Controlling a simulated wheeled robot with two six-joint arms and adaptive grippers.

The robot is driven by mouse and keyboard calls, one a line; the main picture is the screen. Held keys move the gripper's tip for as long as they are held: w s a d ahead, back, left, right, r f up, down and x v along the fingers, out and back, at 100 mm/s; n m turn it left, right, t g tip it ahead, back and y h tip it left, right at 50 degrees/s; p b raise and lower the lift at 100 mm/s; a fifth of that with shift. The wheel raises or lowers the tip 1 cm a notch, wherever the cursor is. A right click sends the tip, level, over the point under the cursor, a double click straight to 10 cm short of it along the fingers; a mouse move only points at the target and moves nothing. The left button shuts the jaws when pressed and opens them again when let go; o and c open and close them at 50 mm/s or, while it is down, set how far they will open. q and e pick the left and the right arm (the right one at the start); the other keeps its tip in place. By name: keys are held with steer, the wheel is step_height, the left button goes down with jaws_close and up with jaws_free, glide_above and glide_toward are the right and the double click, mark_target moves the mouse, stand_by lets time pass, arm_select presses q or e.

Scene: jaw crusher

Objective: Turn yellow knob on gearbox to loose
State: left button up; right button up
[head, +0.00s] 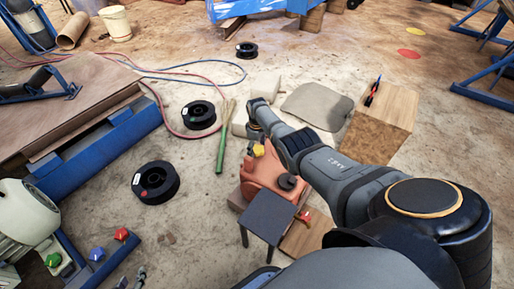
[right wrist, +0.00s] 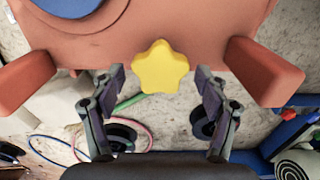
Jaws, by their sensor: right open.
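The yellow star-shaped knob (right wrist: 160,67) sits on the orange-red gearbox (right wrist: 210,25) in the right wrist view. In the head view, the knob (head: 258,150) is on the upper end of the gearbox (head: 265,172). My right gripper (right wrist: 160,80) is open, with one finger on each side of the knob and a gap between each finger and the knob. In the head view, my right arm reaches over the gearbox's right side and its gripper (head: 250,131) is mostly hidden.
A dark plate stand (head: 268,216) stands in front of the gearbox. A wooden box (head: 385,125) is behind my right arm. Black spools (head: 156,181) and a green-handled broom (head: 221,145) lie on the floor to the left. A blue frame with coloured knobs (head: 98,254) is at bottom left.

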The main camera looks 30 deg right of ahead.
mark_target(257, 149)
steer(key=shift+r, duration=0.1)
step_height(257, 149, up, 12)
stand_by(0.5)
stand_by(0.4)
